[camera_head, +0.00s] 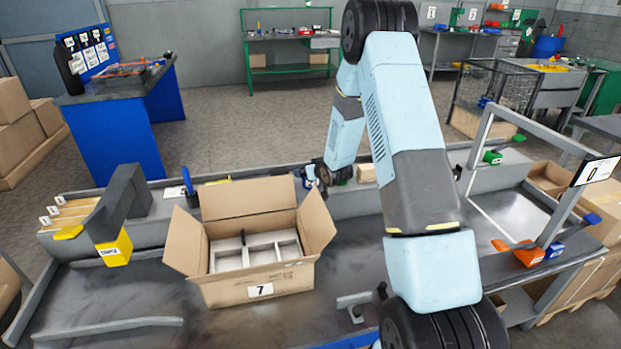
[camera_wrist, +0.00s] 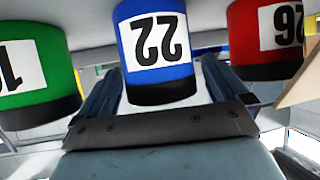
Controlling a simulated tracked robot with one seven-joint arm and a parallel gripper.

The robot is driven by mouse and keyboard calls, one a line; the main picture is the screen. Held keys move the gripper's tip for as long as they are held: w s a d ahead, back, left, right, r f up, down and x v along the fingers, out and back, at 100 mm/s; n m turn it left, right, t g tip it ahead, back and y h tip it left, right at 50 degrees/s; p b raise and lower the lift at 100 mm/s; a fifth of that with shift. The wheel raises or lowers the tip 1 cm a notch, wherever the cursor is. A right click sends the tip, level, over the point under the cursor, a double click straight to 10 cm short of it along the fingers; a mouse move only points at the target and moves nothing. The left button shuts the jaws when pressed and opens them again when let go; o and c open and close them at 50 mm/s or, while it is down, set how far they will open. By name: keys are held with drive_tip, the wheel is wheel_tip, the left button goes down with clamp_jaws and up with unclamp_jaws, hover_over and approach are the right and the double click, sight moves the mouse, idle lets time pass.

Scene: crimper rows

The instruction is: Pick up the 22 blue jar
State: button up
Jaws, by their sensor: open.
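In the wrist view the blue jar (camera_wrist: 155,50) has a white label with 22, upside down in the picture, and a black band at its lower end. My gripper (camera_wrist: 160,80) is open, with one finger at each side of the blue jar. I cannot tell whether the fingers touch it. In the head view my gripper (camera_head: 322,176) is behind the open carton, low at the far ledge. The blue jar is mostly hidden there by the carton and my gripper.
A green jar (camera_wrist: 62,95) stands left of the blue jar and a red jar (camera_wrist: 250,68) stands right, both close to my fingers. An open carton (camera_head: 258,291) marked 7, with white dividers, stands on the dark bench. A yellow-tipped grey fixture (camera_head: 113,250) is left of it.

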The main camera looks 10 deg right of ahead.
drive_tip(key=shift+x, duration=0.85)
drive_tip(key=c, duration=1.5)
drive_tip(key=shift+c, duration=0.4)
drive_tip(key=shift+r, duration=0.15)
